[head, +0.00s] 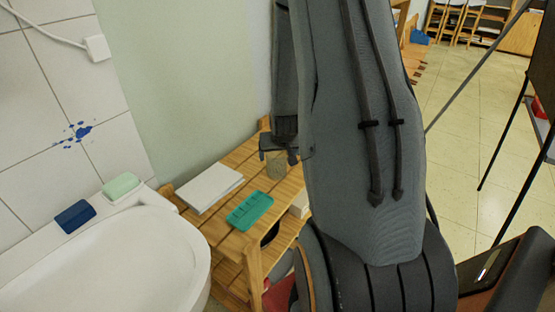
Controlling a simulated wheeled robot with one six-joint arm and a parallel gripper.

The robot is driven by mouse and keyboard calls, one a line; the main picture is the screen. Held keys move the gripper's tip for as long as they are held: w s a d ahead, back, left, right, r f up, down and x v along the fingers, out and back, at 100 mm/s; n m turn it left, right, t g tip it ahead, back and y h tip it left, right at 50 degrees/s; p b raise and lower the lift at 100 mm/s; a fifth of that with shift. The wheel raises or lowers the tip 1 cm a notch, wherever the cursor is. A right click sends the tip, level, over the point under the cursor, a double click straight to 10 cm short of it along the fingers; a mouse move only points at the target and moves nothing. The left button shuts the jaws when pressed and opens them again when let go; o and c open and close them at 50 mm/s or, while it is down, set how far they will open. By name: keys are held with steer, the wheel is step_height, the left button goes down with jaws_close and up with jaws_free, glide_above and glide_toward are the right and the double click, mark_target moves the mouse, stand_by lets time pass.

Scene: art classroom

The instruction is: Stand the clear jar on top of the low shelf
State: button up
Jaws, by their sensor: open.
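The clear jar (276,164) stands upright on the slatted top of the low wooden shelf (217,230), towards its back end near the wall. Its see-through side lets the wood colour show through. My gripper (278,154) points down right over the jar, with its fingers at the jar's upper part. The jaws are open. My arm hides the right side of the shelf top, and the gripper covers the jar's rim. I cannot tell whether a finger touches the jar.
A white sink (150,250) with a blue sponge (75,216) and a pale green soap bar (121,186) stands to the left. Black easel legs (507,150) stand at right on open tiled floor.

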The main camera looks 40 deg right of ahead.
steer(key=s+a+r+n+g+y, duration=0.1)
steer(key=s+a+r, duration=0.3)
steer(key=a, duration=0.5)
steer(key=s+a+r+n+g+y, duration=0.1)
steer(key=s+a+r, duration=0.3)
steer(key=s+a, duration=0.4)
steer(key=s+a+r+n+g+y, duration=0.1)
steer(key=s+a+r+n+g, duration=0.2)
steer(key=s+a, duration=0.4)
steer(key=a+r, duration=0.1)
steer(key=a, duration=0.1)
steer(key=shift+a+r+n+g, duration=0.15)
steer(key=shift+a+n+g, duration=0.15)
steer(key=shift+a, duration=0.05)
